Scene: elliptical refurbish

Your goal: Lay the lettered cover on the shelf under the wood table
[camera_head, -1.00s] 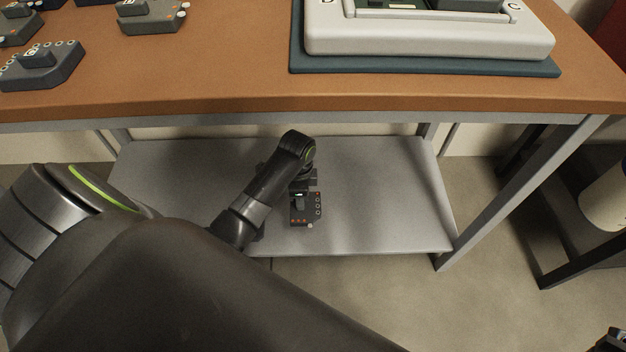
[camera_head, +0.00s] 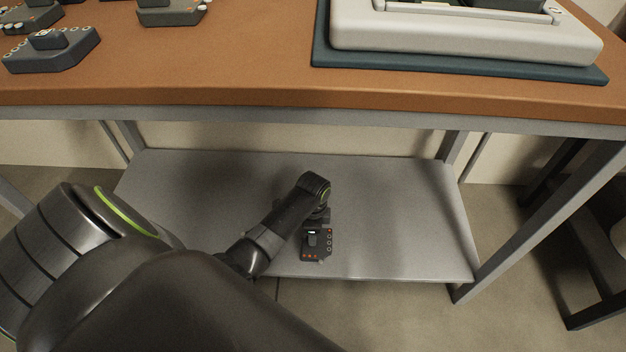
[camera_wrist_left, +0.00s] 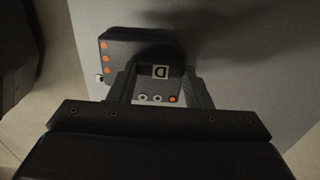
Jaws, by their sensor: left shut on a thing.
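The lettered cover (camera_head: 319,243) is a small dark grey block with orange and pale round studs. It is over the front middle part of the grey shelf (camera_head: 400,210) under the wood table (camera_head: 200,75). In the left wrist view, the cover (camera_wrist_left: 118,48) shows a letter D label on its raised grip. My left gripper (camera_wrist_left: 160,78) is shut on that grip, one finger on each side. I cannot tell whether the cover touches the shelf or hangs just above it. My right gripper is out of view.
More dark studded covers (camera_head: 52,50) stand on the table's left part. A white case (camera_head: 460,42) on a teal mat (camera_head: 450,72) sits at the right. The shelf is bare on both sides of the cover. Grey table legs (camera_head: 545,225) flank it.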

